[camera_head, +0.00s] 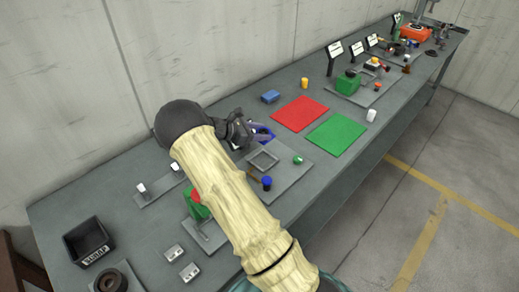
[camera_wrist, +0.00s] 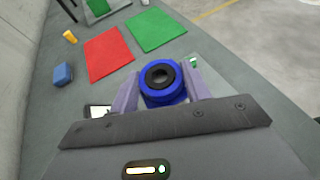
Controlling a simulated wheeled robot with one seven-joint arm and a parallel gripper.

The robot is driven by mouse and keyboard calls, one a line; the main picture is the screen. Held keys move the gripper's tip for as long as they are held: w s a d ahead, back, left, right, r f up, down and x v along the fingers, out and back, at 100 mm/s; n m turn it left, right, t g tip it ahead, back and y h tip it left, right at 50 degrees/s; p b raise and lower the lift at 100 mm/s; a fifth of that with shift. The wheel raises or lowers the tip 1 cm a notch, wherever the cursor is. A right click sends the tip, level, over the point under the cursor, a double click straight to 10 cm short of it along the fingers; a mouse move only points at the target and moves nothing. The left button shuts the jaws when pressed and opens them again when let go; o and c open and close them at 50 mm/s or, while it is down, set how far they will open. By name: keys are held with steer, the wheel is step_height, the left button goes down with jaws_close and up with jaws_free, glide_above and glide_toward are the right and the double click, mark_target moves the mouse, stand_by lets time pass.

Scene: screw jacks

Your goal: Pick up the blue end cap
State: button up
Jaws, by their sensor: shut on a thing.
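The blue end cap (camera_wrist: 164,97) is a round blue piece with a black ring and dark hole in its middle. In the wrist view it sits between the two pale fingers of my gripper (camera_wrist: 160,72), which are shut on it from both sides. In the head view my gripper (camera_head: 250,134) is over the back of a grey fixture plate (camera_head: 292,176), with blue of the cap (camera_head: 265,131) showing at its fingers. The cap's underside is hidden, and I cannot tell whether it touches anything below.
The plate carries a square frame (camera_head: 262,160), a green-topped piece (camera_head: 298,159) and a blue-topped dark cylinder (camera_head: 267,183). Red (camera_head: 300,113) and green (camera_head: 336,135) mats lie behind, with a blue block (camera_head: 271,97) nearby. A black scrap bin (camera_head: 88,242) stands at the front left.

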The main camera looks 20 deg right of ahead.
step_height(320, 180, up, 15)
steer(key=b, duration=0.2)
steer(key=shift+r, duration=0.2)
